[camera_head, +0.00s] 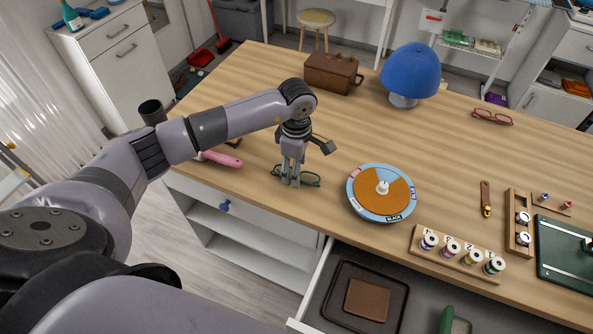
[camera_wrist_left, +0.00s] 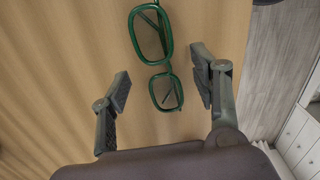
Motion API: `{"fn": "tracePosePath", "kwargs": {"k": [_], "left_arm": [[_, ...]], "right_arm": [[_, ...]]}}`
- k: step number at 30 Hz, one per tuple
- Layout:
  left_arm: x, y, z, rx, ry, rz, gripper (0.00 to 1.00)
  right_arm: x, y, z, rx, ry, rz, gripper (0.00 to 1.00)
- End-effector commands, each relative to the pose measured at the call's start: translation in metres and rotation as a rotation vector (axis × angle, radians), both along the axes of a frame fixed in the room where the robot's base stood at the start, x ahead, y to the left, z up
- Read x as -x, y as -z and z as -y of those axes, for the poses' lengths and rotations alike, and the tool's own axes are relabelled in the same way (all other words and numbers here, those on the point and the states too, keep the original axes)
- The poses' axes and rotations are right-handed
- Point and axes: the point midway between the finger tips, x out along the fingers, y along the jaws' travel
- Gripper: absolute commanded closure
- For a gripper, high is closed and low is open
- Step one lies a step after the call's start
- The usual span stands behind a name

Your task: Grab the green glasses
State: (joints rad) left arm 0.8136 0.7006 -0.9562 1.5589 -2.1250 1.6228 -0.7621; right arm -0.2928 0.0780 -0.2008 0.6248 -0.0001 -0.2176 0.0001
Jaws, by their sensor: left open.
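The green glasses (camera_head: 306,179) lie on the wooden table near its front edge. In the left wrist view the green glasses (camera_wrist_left: 160,58) lie on the wood, with one lens between the open fingers and the other lens beyond the fingertips. My left gripper (camera_head: 290,183) points down over the glasses in the head view, and its fingers hide part of them. In the wrist view my left gripper (camera_wrist_left: 160,90) is open with nothing clamped; I cannot tell whether its fingers touch the glasses. My right gripper is in neither view.
A blue and orange disc (camera_head: 381,193) sits right of the gripper. A pink-handled tool (camera_head: 222,159) lies to the left. A brown case (camera_head: 332,73), a blue lamp (camera_head: 409,72) and red glasses (camera_head: 492,117) stand or lie farther back. An open drawer (camera_head: 405,290) juts out below.

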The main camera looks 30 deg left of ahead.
Motion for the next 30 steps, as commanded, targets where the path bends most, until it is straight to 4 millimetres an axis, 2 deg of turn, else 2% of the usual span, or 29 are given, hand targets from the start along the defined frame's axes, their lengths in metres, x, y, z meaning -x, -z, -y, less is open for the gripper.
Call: {"fn": "tracePosePath", "kwargs": {"k": [5,12,30], "left_arm": [[0.001,0.016,0.001,0.0,0.0,-0.001,0.43],[0.0,0.018,0.001,0.0,0.0,0.001,0.44],[0.0,0.018,0.0,0.0,0.0,0.001,0.84]], "right_arm": [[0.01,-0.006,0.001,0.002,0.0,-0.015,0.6],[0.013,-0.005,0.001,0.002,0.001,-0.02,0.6],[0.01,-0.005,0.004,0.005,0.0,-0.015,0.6]]}}
